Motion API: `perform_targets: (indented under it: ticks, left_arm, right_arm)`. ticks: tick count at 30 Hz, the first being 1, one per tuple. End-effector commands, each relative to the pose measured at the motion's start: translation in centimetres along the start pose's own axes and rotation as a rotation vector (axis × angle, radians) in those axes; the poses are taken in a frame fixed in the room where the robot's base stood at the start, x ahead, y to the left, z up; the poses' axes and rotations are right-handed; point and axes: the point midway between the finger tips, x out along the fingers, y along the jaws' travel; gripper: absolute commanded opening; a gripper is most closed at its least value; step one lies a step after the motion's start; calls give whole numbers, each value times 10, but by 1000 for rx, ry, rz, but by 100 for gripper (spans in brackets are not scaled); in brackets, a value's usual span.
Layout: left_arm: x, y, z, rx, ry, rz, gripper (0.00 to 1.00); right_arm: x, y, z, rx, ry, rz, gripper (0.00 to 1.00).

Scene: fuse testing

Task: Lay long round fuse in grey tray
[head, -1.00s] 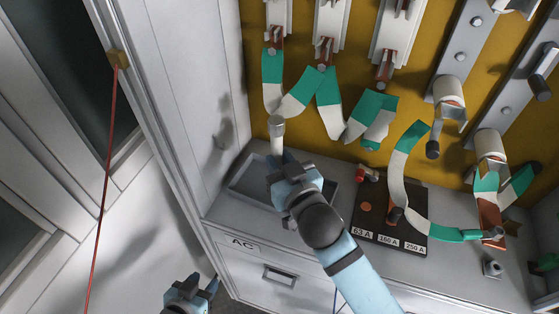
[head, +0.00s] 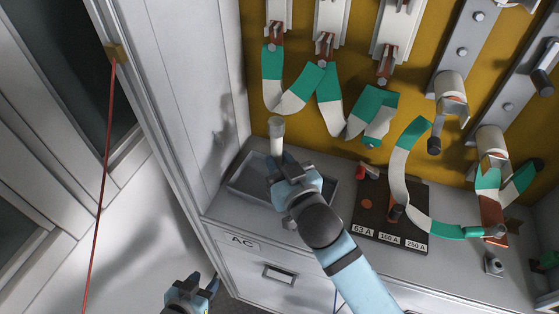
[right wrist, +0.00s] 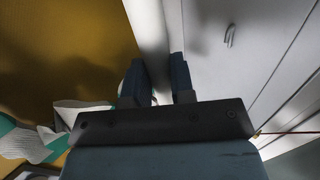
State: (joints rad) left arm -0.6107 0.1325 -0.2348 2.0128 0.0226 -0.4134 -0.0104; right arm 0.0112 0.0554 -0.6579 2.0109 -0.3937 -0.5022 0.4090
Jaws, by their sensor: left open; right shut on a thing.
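The long round fuse (head: 277,137) is a pale cylinder with a grey end cap, standing roughly upright in the head view. My right gripper (head: 283,165) is shut on its lower part, which the fingers hide. In the right wrist view the fuse (right wrist: 149,32) runs upward from between my right fingertips (right wrist: 158,78). The grey tray (head: 238,184) lies on the counter behind and below the right gripper, which covers part of it. I cannot tell how high the fuse is above the tray. My left gripper (head: 202,290) is open and empty at the bottom.
Right of the tray is a dark board (head: 414,242) labelled 63 A, 160 A and 250 A. Green-and-white strips (head: 350,115) hang on the yellow back panel. A cabinet side wall (head: 200,90) stands close left of the tray. A drawer marked AC (head: 278,274) is below.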

Motion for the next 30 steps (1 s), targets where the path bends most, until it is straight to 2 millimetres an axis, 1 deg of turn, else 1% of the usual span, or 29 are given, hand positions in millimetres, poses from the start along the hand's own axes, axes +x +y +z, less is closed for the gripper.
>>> perform_targets:
  ticks: [11,12,14,15,16,30]
  left_arm:
    - [3,0,4,0,0,0,43]
    - [3,0,4,0,0,0,43]
    - [2,0,4,0,0,0,43]
    - [2,0,4,0,0,0,43]
    - [2,0,4,0,0,0,43]
    - [1,0,2,0,0,-1,43]
  right_arm:
    - [0,0,8,0,1,0,0]
    - [0,0,8,0,2,0,25]
    - [0,0,7,0,1,0,39]
    - [0,0,7,0,1,0,48]
    - [0,0,7,0,1,0,53]
    - [1,1,8,0,-1,0,53]
